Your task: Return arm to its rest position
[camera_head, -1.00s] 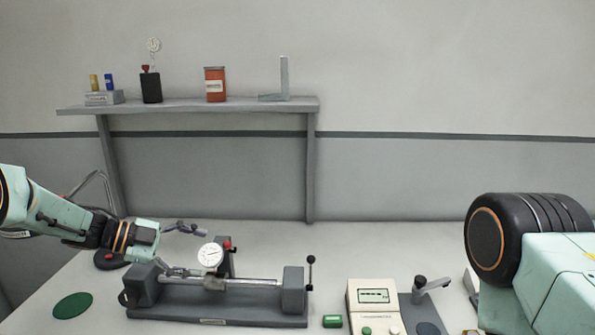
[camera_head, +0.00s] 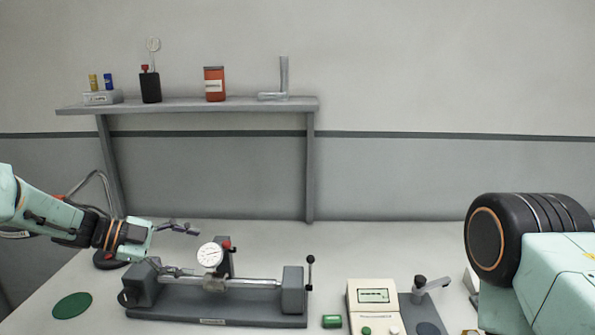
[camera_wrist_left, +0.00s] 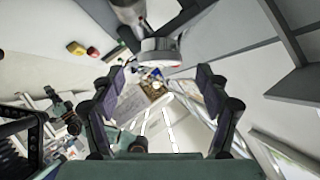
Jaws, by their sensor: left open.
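My left arm, pale green and black, reaches in from the left in the head view. Its gripper (camera_head: 188,251) is open and empty, its two fingers spread apart at the left end of the grey bench fixture (camera_head: 220,318). The lower finger appears close in front of the fixture's left block; I cannot tell whether they touch. The left wrist view shows the open fingers (camera_wrist_left: 160,82) with nothing gripped between them. My right arm shows only as a large joint and link at the right; its gripper is out of view.
The fixture carries a white dial gauge (camera_head: 210,256) and a metal bar. A green disc (camera_head: 72,305) lies at left. A small green block (camera_head: 332,321) and a cream meter (camera_head: 374,297) stand to the right. A grey shelf (camera_head: 190,105) is behind.

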